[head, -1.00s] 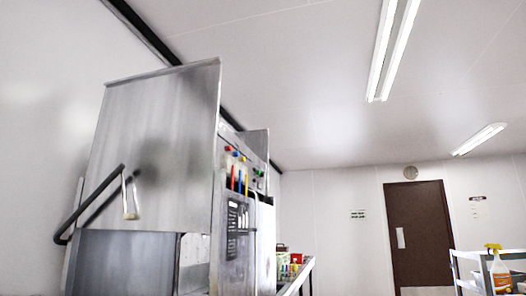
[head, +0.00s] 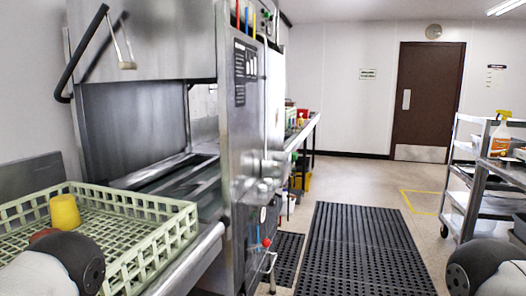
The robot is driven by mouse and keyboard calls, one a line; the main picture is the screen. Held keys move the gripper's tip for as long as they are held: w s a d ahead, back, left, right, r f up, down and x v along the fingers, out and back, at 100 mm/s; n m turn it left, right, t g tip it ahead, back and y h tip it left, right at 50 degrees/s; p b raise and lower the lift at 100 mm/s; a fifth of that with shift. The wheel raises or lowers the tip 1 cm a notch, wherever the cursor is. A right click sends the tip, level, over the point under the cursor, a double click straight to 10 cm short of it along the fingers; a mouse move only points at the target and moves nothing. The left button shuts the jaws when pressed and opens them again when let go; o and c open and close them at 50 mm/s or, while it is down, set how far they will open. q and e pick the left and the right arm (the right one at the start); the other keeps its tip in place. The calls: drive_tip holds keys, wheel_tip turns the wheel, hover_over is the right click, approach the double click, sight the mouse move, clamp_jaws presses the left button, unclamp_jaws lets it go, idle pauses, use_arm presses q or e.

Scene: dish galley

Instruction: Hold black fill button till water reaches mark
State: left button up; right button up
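The steel dish machine (head: 150,45) stands at the left with its hood raised and its wash chamber (head: 135,125) open. No water level or mark can be made out. Neither gripper is in view; only parts of my arms show at the bottom left and bottom right corners.
A pale green dish rack (head: 180,222) with a yellow cup (head: 65,212) sits on the left table. Black rubber mats (head: 365,250) cover the floor ahead. A steel cart (head: 470,190) with a spray bottle (head: 501,135) stands right. A brown door (head: 428,100) is at the back.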

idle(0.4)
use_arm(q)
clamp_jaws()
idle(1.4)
